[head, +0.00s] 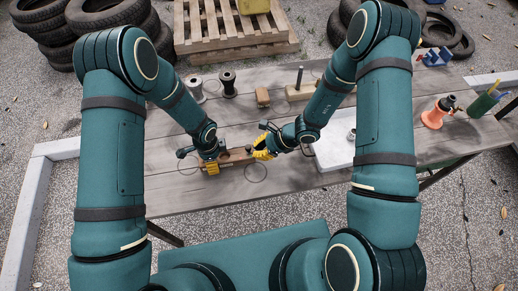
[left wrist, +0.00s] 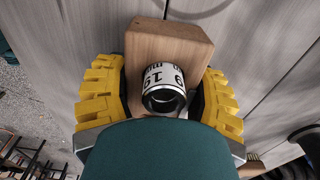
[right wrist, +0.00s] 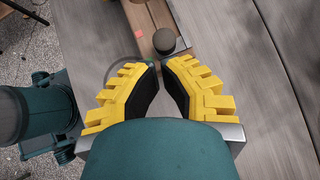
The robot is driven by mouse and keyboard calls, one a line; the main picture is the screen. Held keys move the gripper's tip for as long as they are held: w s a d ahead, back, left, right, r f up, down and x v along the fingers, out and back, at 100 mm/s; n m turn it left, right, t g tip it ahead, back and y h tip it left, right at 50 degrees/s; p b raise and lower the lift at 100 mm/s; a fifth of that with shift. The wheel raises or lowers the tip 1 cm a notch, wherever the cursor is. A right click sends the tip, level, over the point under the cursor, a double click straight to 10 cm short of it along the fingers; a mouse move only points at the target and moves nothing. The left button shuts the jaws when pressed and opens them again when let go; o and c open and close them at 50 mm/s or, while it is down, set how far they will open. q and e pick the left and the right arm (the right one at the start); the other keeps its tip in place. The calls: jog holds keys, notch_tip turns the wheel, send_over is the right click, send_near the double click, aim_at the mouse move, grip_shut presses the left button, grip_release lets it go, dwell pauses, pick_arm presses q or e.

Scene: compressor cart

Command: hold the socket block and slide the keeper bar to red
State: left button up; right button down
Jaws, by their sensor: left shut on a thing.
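The wooden socket block (head: 235,157) lies near the middle of the table. In the right wrist view the block's other end carries a dark round knob (right wrist: 165,40) and a red patch (right wrist: 139,61). I cannot tell the keeper bar's outline from the block.
A pale tray (head: 333,153) lies to the right, partly behind my right arm. Thin dark rings lie near the block. The front table strip is clear.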

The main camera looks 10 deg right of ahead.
aim_at(242, 155)
jog(key=shift+a, duration=1.7)
jog(key=shift+d, duration=0.1)
jog(key=d, duration=0.2)
jog(key=s+d, duration=0.1)
jog(key=d, duration=0.1)
jog(key=shift+d+r, duration=0.2)
jog(key=shift+d, duration=0.05)
jog(key=v, duration=0.9)
jog(key=shift+s, duration=0.15)
jog(key=shift+r, duration=0.1)
pick_arm(q)
jog(key=o, duration=1.4)
jog(key=shift+r, duration=0.15)
